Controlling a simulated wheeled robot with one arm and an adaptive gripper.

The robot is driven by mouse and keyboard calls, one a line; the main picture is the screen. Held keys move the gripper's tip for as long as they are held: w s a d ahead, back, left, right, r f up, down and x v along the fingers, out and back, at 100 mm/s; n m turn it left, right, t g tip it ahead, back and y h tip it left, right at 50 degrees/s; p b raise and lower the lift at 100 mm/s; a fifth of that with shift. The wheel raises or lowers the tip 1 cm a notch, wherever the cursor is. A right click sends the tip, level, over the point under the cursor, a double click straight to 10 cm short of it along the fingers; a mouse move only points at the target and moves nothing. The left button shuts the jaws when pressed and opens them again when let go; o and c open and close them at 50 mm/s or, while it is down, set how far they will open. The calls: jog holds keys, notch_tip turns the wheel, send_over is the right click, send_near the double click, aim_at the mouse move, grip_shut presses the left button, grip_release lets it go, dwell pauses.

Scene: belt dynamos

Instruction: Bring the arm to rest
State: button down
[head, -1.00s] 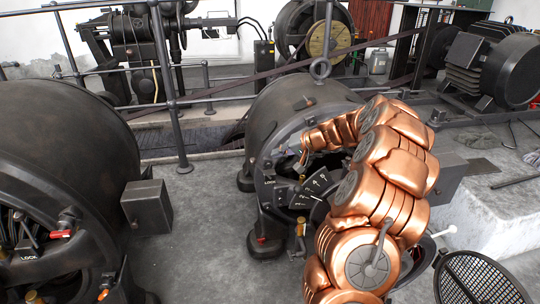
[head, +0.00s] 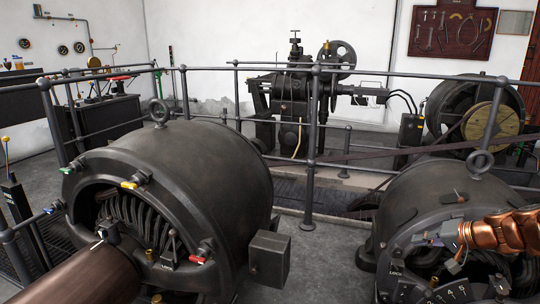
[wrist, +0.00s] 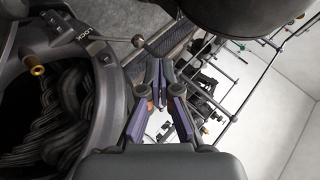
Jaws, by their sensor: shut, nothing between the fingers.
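My copper arm (head: 505,233) enters the head view at the right edge. My gripper (head: 440,238) is at its end, small, in front of the upper front rim of the right dynamo (head: 415,205). In the wrist view my gripper (wrist: 161,103) has its purple-grey fingers brought together, with nothing held between them. A dynamo's open face with dark coils (wrist: 70,110) fills the left of the wrist view, beside the fingers. The rest of my arm is outside the head view.
A large left dynamo (head: 190,175) has a box (head: 269,258) on its side. Railings (head: 314,140) run behind both dynamos. Machinery (head: 300,100) stands beyond, and a tool board (head: 452,28) hangs on the wall. Bare floor (head: 318,265) lies between the dynamos.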

jog(key=s+a+r+n+g+p, duration=0.2)
jog(key=s+a+r+p, duration=0.3)
jog(key=a, duration=0.4)
jog(key=s+a+r+n+g+p, duration=0.1)
jog(key=s+a+r+g+p, duration=0.2)
jog(key=a+r, duration=0.4)
jog(key=s+a+r+n+g+p, duration=0.2)
jog(key=s+a+r+p, duration=0.3)
jog(key=a, duration=0.5)
jog(key=s+r+g+h+p, duration=0.1)
jog(key=s+r+h+p, duration=0.1)
jog(key=s+p, duration=0.3)
jog(key=s+a+r+n+g+h+p, duration=0.1)
jog(key=s+r+p, duration=0.4)
jog(key=s, duration=0.6)
jog(key=s+r+g+h+p, duration=0.1)
jog(key=s+r+h+p, duration=0.1)
jog(key=s+r+p, duration=0.2)
jog(key=s+p, duration=0.2)
jog(key=s, duration=0.2)
jog(key=shift+s+a+g+h, duration=0.3)
jog(key=shift+s+g, duration=0.1)
jog(key=shift+r, duration=0.1)
